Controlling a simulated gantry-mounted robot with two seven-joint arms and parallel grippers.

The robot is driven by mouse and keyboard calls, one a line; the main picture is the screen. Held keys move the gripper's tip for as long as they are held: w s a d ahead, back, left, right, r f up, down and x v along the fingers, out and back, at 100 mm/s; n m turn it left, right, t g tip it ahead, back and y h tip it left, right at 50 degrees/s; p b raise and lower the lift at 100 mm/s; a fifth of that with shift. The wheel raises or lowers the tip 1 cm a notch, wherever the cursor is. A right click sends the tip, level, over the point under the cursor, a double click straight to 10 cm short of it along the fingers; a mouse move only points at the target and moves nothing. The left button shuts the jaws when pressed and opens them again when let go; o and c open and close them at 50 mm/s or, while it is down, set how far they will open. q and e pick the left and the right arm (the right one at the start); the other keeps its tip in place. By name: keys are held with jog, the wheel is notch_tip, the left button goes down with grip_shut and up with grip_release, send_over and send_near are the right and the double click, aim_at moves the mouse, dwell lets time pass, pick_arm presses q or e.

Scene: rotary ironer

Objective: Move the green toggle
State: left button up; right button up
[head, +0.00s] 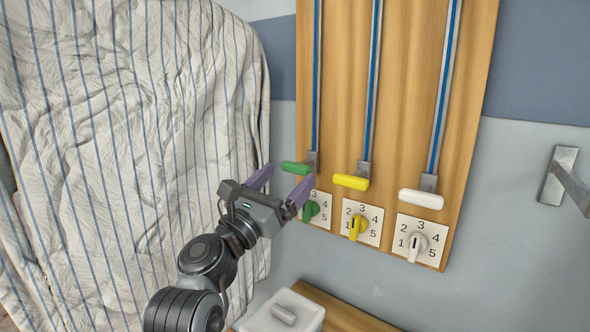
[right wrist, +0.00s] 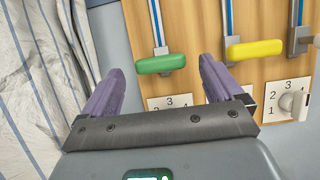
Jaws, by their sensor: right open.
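A green slider handle (head: 296,168) sits at the lower end of the left blue-striped rail on a wooden board. Below it is a green dial knob (head: 311,210) on a white numbered plate. My right gripper (head: 284,179) is open, its two purple fingers pointing at the board just around the green handle's position. In the right wrist view the green handle (right wrist: 160,64) shows between the purple fingertips (right wrist: 158,75), with nothing gripped. I cannot tell whether the fingers touch the handle. The green knob is hidden in the right wrist view. My left gripper is not in view.
A yellow handle (head: 351,181) and a white handle (head: 421,199) sit on rails to the right, with a yellow knob (head: 358,227) and a white knob (head: 417,245) below. Striped cloth (head: 130,130) hangs at left. A white lidded box (head: 290,314) stands below.

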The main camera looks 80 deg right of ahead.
jog(key=v, duration=0.4)
jog(key=shift+w+a+f, duration=0.1)
jog(key=shift+a+f, duration=0.1)
jog(key=shift+a, duration=0.05)
